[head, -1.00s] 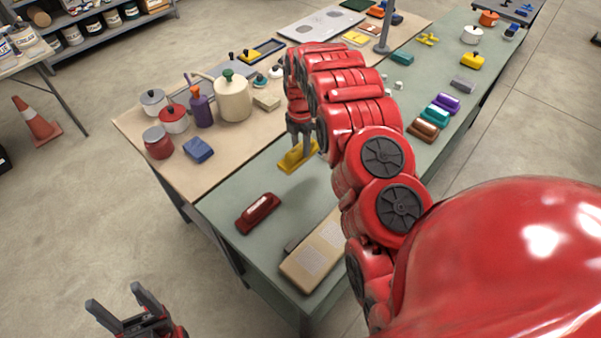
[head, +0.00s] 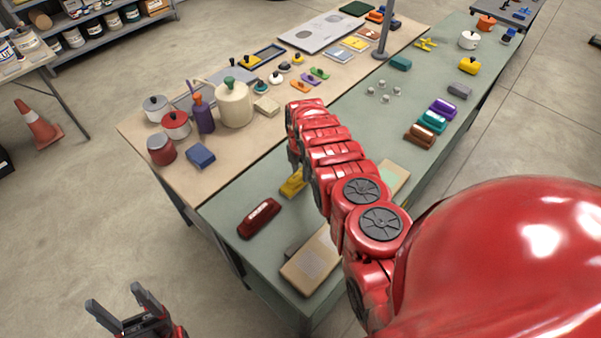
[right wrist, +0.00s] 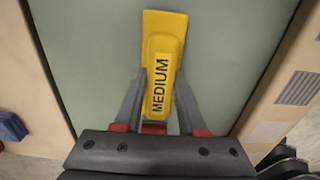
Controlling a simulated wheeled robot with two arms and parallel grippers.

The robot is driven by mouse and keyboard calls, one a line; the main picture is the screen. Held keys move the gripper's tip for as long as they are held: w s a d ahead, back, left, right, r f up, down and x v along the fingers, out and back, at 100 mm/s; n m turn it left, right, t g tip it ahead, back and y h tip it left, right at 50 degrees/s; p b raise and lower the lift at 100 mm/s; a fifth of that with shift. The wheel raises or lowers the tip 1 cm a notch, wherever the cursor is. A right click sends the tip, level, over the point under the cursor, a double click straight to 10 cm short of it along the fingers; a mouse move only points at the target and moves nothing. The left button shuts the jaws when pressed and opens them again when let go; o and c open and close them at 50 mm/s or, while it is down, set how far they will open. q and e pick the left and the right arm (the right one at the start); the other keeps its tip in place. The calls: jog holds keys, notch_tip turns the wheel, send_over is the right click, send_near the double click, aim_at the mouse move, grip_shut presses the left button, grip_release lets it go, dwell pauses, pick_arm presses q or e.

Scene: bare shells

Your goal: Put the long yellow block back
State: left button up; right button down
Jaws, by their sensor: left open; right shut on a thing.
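The long yellow block (head: 292,186) is at the left part of the green table top, partly hidden by my right arm in the head view. In the right wrist view the yellow block (right wrist: 163,50) shows a label reading MEDIUM. My right gripper (right wrist: 161,75) is shut on it, one finger on each long side. I cannot tell whether the block touches the table. In the head view the right fingers are mostly hidden by the arm. My left gripper (head: 122,300) is open and empty, low at the left, clear of the table.
A dark red block (head: 259,218) lies just left of the yellow block. A cardboard-coloured box (head: 312,264) lies at the near end of the green table (head: 228,192). Brown (head: 420,136), teal (head: 433,121) and purple (head: 444,109) blocks stand in a row. Pots and bottles crowd the tan table (head: 150,128).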

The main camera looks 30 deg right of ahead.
jog(key=shift+f, duration=0.25)
jog(key=c, duration=0.5)
grip_release()
